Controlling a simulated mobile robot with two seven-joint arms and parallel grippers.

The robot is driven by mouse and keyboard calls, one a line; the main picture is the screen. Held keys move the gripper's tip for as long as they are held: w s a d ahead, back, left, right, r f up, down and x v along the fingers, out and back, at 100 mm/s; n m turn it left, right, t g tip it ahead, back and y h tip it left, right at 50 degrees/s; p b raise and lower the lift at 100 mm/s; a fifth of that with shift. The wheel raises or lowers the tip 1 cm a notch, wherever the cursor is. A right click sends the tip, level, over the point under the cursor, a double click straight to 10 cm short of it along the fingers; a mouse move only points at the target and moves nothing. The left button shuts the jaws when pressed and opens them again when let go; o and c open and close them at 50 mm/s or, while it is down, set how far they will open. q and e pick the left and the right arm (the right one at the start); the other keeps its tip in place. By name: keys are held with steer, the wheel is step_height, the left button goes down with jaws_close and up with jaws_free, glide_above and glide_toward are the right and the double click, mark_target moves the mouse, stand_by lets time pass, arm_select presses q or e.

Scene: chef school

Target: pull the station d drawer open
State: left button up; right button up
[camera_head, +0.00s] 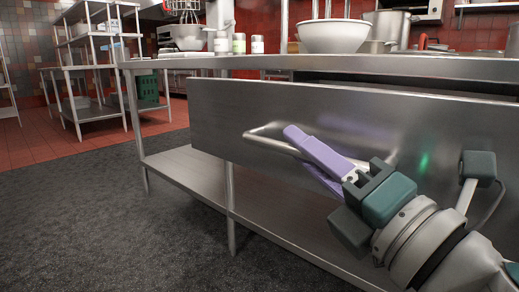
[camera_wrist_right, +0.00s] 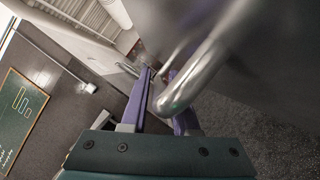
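The drawer has a wide brushed-metal front (camera_head: 230,112) under the steel counter. It stands out a little from the counter, with a dark gap showing above its top edge at the right. Its bar handle (camera_head: 265,134) runs across the front. My right gripper (camera_head: 295,147) has purple fingers, one above and one below the bar, and looks shut on it. In the right wrist view the handle (camera_wrist_right: 202,78) curves across the fingers, hiding part of one. My left gripper is not in view.
The steel counter (camera_head: 200,63) carries a white bowl (camera_head: 333,36) and jars. A lower shelf (camera_head: 190,164) lies beneath the drawer. Dark carpet (camera_head: 90,210) is clear at the front left.

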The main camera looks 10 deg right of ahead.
steer(key=shift+o, duration=1.2)
steer(key=b+v, duration=0.1)
steer(key=v, duration=0.9)
